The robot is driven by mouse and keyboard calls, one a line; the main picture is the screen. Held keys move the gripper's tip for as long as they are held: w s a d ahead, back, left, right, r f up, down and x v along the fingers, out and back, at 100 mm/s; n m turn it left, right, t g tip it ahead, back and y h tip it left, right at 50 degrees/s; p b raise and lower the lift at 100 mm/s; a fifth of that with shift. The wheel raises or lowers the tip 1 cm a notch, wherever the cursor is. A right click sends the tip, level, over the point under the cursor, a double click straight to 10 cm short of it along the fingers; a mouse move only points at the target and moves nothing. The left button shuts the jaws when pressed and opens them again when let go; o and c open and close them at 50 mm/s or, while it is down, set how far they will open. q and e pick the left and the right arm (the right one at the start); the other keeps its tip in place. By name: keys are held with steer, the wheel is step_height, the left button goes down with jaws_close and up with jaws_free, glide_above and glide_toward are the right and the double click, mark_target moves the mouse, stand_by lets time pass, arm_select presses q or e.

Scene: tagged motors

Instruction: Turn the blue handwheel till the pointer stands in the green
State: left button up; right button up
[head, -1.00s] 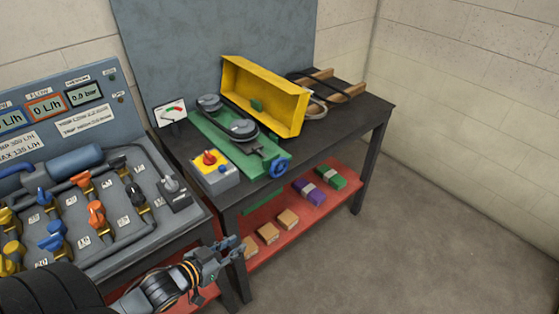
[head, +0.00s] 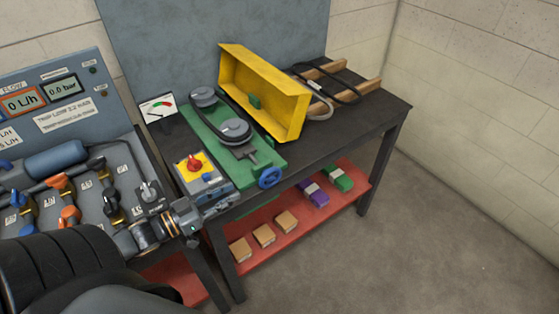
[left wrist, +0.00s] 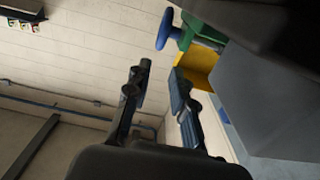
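My right gripper is not in view.
A control box with a red knob (head: 195,163) stands close behind my left gripper. A yellow guard (head: 270,85) lies behind the base. The red lower shelf (head: 285,246) holds several small boxes. Left is a panel with valves (head: 65,205). Floor at right is clear.

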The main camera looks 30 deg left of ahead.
mark_target(263, 175)
arm_select(q)
steer(key=x, duration=1.2)
steer(key=shift+w+d+r+p, duration=0.1)
steer(key=shift+r+p, duration=0.1)
steer(key=shift+p, duration=0.1)
steer(key=shift+w+d, duration=0.15)
steer(key=shift+w, duration=0.2)
steer(key=shift+w+d, duration=0.15)
steer(key=shift+w, duration=0.15)
jaws_close()
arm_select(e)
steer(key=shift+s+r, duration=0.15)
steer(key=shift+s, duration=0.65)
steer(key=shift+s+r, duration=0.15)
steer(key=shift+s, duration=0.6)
